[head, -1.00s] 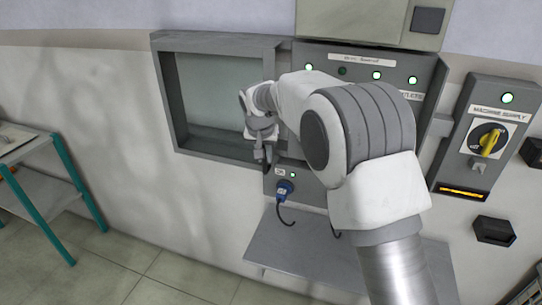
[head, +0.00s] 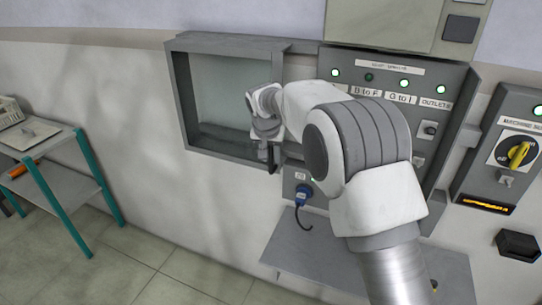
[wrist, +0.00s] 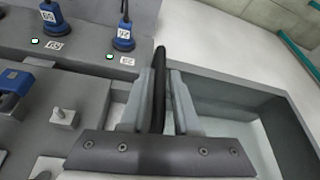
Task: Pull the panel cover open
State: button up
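The panel cover (head: 181,100) is a grey frame with a pale window, on the wall left of the control panel. My gripper (head: 270,158) is at the cover's lower right corner. In the wrist view my gripper (wrist: 162,105) has its two fingers on either side of a black upright handle (wrist: 160,75), and looks shut on it. The grey cover frame (wrist: 225,92) also shows there, to the right. My arm hides part of the cover's right side and part of the panel.
The control panel (head: 375,68) has green lamps, labels and a blue plug (head: 304,192). A grey shelf (head: 285,245) juts out below it. The machine supply box (head: 482,165) is at right. A teal-legged table (head: 60,185) stands at left. Floor between is clear.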

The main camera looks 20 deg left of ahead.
jog(key=shift+o, duration=1)
jog(key=shift+r, duration=0.1)
jog(key=v, duration=1.7)
jog(key=shift+b, duration=0.45)
jog(key=shift+r, duration=0.15)
